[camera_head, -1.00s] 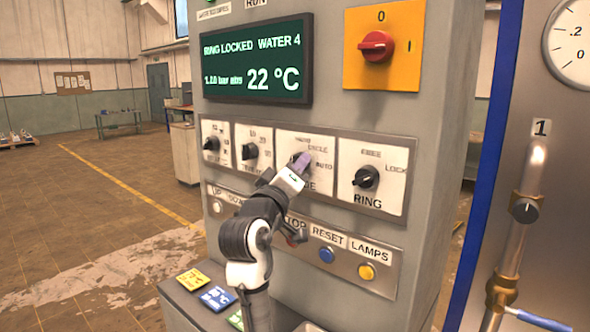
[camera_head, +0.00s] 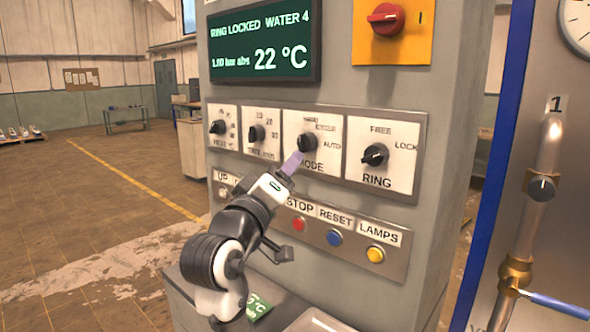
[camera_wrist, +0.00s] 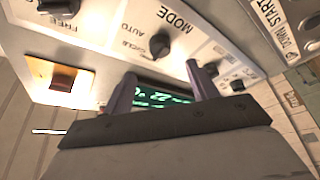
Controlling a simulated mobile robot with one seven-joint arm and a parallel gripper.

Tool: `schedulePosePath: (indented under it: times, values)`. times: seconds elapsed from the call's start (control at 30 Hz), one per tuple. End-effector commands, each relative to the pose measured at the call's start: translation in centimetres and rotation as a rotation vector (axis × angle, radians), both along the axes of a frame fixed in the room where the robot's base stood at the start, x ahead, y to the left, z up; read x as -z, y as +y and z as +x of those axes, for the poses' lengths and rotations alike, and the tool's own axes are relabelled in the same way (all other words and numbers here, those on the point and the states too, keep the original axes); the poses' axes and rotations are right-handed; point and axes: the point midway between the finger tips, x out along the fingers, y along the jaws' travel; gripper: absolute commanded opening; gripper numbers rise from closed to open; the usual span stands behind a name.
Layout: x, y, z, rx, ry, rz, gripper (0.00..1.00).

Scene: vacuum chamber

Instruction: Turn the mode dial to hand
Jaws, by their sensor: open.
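The mode dial (camera_head: 307,143) is a black knob on a white plate marked MODE, on the front of the grey control cabinet. AUTO is printed to its right; the labels above it are too small to read surely. I cannot tell exactly where its pointer aims. My gripper (camera_head: 291,164) is just below and left of the dial, its pale purple fingers apart from it. In the wrist view the dial (camera_wrist: 160,45) shows beyond the gap between the two spread fingers (camera_wrist: 163,88), with nothing between them.
The RING dial (camera_head: 375,155) is right of the mode dial, and two more dials (camera_head: 256,133) are left. Below are red STOP (camera_head: 299,223), blue RESET (camera_head: 334,237) and yellow LAMPS (camera_head: 376,254) buttons. A red switch (camera_head: 386,18) and a screen (camera_head: 262,50) are above.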

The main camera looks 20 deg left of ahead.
Motion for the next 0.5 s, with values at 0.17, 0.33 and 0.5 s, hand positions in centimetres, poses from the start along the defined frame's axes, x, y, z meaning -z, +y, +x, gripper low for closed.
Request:
schedulePosePath:
  times: [0.17,0.33,0.5]
  values:
    - [0.9,0.2,-2.9,-0.002,-0.001,0.001,0.58]
    - [1.1,0.2,-4.0,0.0,-0.001,0.001,0.58]
    - [1.1,0.2,-4.1,0.0,0.001,0.001,0.58]
